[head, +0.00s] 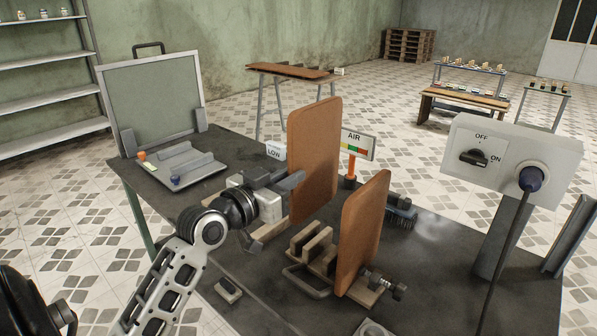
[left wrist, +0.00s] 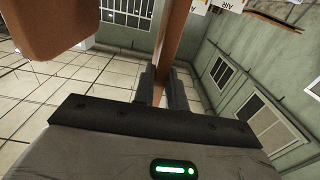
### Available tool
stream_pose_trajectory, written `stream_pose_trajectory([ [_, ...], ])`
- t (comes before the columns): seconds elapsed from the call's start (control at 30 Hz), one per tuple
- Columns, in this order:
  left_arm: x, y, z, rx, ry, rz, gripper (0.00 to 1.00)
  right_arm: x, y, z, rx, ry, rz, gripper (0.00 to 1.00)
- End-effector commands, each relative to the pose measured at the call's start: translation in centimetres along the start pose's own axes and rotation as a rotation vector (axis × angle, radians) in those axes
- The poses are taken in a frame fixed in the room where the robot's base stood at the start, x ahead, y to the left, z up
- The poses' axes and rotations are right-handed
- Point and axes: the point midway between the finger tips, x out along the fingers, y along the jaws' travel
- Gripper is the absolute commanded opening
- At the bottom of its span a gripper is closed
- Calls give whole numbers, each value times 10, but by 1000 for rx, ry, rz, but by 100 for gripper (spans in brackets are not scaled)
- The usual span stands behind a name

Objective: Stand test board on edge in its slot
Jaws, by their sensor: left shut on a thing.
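My left gripper (head: 292,183) is shut on the edge of a tall brown board (head: 315,145), which stands upright in its grasp. In the left wrist view the dark fingers (left wrist: 164,90) close on this board (left wrist: 173,40). The slotted wooden rack (head: 312,246) sits on the dark table in front of the held board. A second brown board (head: 364,225) stands on edge at the rack's right side; a brown board also fills the upper left of the left wrist view (left wrist: 50,25). My right gripper is not seen.
A grey panel (head: 155,100) and a tray (head: 180,168) stand at the table's back left. A switch box (head: 510,155) stands at right. A small block (head: 228,290) lies at the front left.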

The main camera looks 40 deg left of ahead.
Motion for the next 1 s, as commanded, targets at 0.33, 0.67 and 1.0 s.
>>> stream_pose_trajectory([
  [0.33, 0, 0, 37, 1, 5, -1, 0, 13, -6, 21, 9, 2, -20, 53],
  [0.67, 0, 0, 56, 4, 4, 0, 0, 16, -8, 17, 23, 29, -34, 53],
  [1.0, 0, 0, 57, 4, 5, 0, 0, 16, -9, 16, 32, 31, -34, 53],
])
